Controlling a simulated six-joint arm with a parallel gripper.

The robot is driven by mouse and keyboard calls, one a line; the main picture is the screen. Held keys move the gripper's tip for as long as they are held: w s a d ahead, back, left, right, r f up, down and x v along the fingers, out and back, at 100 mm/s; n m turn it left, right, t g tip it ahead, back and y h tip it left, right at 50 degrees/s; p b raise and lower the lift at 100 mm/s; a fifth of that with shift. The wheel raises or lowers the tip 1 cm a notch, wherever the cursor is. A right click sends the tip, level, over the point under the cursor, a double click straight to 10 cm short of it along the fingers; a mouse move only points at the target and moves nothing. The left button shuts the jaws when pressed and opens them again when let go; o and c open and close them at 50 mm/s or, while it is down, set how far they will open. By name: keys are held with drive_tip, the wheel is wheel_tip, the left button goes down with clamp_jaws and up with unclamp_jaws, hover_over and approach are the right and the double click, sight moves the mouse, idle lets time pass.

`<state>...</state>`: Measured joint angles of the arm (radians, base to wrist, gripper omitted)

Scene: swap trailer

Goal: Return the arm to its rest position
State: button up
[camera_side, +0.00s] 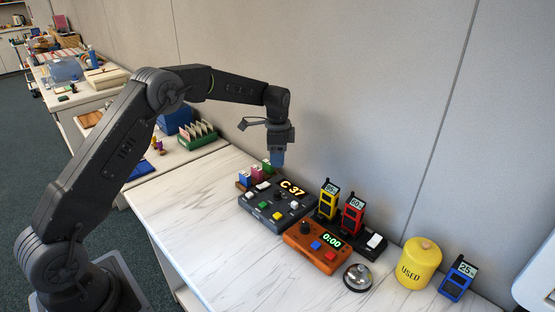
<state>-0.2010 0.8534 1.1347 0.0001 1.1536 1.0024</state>
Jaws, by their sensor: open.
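My gripper (277,158) points down above the back left part of the marble-topped table (200,215). It is open, and I see nothing held in it. Its fingers look small and close to the colored blocks behind the dark console; I cannot tell the exact gap. My arm reaches from its base at the lower left, up and over to the right, bent at the elbow.
Below the gripper stand a dark console (277,214) reading "C 37" and small colored blocks (245,178). Right of it are an orange timer box (314,249), yellow (328,202) and red (352,217) handhelds, a bell (358,278), a yellow canister (418,264) and a blue device (457,280). The table's front left is clear.

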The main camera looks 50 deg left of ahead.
drive_tip(key=s+d+r+n+t, duration=0.15)
drive_tip(key=s+d+r, duration=0.25)
drive_tip(key=s+r, duration=0.45)
drive_tip(key=s+d+r+n+t, duration=0.1)
drive_tip(key=s+d+r+n, duration=0.2)
drive_tip(key=s+r, duration=0.5)
drive_tip(key=s+d+n+t, duration=0.1)
drive_tip(key=s+d+n, duration=0.1)
drive_tip(key=s, duration=0.7)
drive_tip(key=s+d+n+t, duration=0.2)
drive_tip(key=s, duration=0.8)
drive_tip(key=shift+s+d+f+n, duration=0.2)
drive_tip(key=shift+f+n, duration=0.1)
drive_tip(key=shift+n, duration=0.05)
drive_tip(key=shift+c, duration=0.5)
